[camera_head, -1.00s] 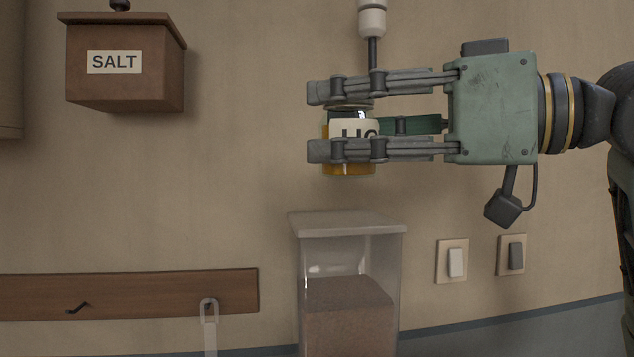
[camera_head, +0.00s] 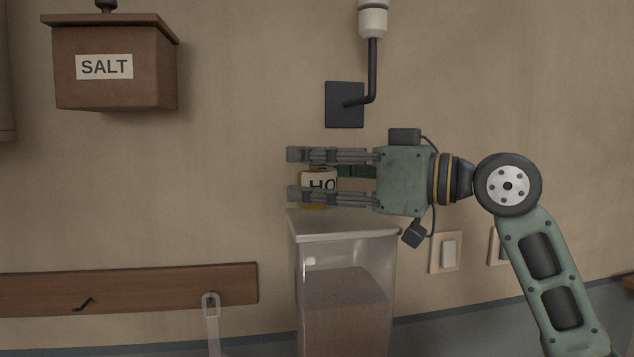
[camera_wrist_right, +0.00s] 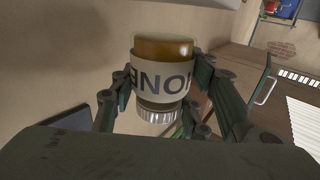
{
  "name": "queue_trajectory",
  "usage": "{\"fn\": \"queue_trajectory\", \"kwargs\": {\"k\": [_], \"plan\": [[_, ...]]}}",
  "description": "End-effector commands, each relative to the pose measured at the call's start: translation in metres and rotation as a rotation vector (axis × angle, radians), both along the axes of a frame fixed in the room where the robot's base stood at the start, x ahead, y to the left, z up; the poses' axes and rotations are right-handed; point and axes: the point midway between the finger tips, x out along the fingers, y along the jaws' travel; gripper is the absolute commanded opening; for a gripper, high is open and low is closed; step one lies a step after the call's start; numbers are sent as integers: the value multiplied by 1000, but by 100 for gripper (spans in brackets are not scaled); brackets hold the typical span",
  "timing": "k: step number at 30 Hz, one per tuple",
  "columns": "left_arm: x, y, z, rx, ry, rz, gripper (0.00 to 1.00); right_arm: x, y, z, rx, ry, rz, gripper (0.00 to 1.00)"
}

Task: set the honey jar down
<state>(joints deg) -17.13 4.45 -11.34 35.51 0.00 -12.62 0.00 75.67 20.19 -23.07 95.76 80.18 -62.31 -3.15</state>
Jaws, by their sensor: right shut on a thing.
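In the head view the fingers and palm hide much of the jar. The jar shows in front of the wall, just above the lid of the clear container; I cannot tell whether it touches. In the right wrist view the jar (camera_wrist_right: 163,80) shows its label and a ribbed metal lid at the lower end of the picture, with fingers on both sides. My left gripper is not in view.
A clear lidded container (camera_head: 345,290) with brown contents stands below the right gripper. A wooden salt box (camera_head: 115,85) hangs at the upper left. A wooden rail (camera_head: 130,288) with hooks, a dark wall plate with a pipe (camera_head: 344,104) and a switch (camera_head: 448,253) are on the wall.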

Motion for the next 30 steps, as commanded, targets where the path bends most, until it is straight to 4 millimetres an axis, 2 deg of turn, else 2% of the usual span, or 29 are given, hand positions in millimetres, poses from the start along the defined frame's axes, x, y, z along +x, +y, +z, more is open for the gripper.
{"fn": "queue_trajectory", "kwargs": {"k": [3, 6, 17, 18, 24, 30], "plan": [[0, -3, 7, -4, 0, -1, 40, 0, 0, -16, 0, 2, 0, 6], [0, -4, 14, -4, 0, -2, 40, 3, 0, -19, 1, 0, 0, 6], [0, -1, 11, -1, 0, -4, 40, 3, 1, -25, 1, 0, 0, 6], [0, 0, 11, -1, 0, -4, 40, 4, 1, -25, -1, 2, 0, 45], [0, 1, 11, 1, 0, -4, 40, 4, 1, -25, -1, 2, 0, 62], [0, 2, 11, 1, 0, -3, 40, 4, 1, -25, -1, 2, 0, 62]]}}
